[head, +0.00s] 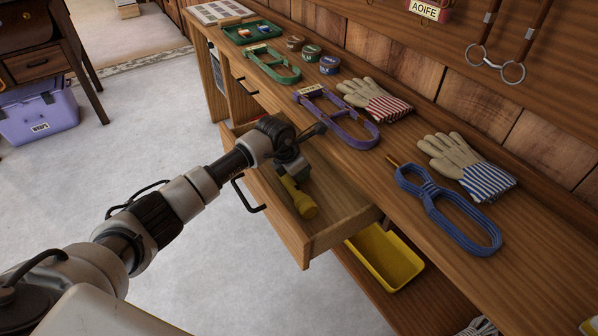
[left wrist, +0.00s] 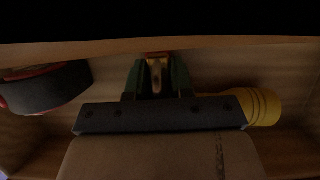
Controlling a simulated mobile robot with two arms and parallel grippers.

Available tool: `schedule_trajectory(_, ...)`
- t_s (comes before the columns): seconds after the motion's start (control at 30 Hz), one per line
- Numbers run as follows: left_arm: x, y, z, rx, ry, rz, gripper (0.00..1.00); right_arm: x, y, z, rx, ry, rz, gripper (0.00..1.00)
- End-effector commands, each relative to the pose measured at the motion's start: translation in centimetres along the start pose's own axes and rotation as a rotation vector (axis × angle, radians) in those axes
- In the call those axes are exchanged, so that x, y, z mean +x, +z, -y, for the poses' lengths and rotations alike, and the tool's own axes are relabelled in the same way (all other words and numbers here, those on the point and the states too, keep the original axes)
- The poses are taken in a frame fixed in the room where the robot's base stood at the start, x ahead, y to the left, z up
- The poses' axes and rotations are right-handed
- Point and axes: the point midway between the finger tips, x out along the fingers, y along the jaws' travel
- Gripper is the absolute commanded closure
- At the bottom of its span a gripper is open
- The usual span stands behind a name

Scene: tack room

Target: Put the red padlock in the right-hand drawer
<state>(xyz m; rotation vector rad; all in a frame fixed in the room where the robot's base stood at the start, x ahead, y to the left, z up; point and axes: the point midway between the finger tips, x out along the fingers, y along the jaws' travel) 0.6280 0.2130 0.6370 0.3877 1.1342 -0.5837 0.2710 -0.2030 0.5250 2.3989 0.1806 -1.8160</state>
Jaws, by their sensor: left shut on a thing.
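The right-hand drawer (head: 330,222) of the bench is pulled open. My left gripper (head: 297,172) reaches down into it. In the left wrist view the gripper (left wrist: 157,78) is shut on a small brassy and reddish thing between its fingers, which I take to be the red padlock (left wrist: 155,64). Most of it is hidden by the fingers, and it cannot be made out in the head view. I cannot tell whether it touches the drawer floor. My right gripper is not in view.
A yellow torch (head: 300,200) lies in the drawer beside the gripper; it also shows in the left wrist view (left wrist: 262,106). A dark round thing with red edges (left wrist: 45,88) is on the other side. Looped ropes and gloves (head: 376,100) lie on the bench above. A yellow tray (head: 385,258) sits below.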

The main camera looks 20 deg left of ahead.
Motion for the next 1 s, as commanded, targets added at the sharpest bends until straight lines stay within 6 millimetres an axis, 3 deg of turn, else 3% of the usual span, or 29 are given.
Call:
schedule_trajectory(0.3,0.1,0.0,-0.1,0.001,0.001,0.001,1.0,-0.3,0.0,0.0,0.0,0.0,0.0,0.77)
schedule_trajectory(0.33,0.0,0.0,0.0,0.001,0.001,0.0,0.73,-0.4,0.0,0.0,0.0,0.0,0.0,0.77)
schedule_trajectory(0.47,0.0,0.0,0.0,0.001,0.001,0.0,0.53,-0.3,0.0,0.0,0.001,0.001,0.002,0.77)
schedule_trajectory(0.83,-0.2,0.1,0.0,0.001,0.001,0.0,0.52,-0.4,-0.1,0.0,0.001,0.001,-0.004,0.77)
schedule_trajectory(1.0,-3.2,0.1,-0.1,0.004,0.005,0.002,0.52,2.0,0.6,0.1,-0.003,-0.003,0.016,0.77)
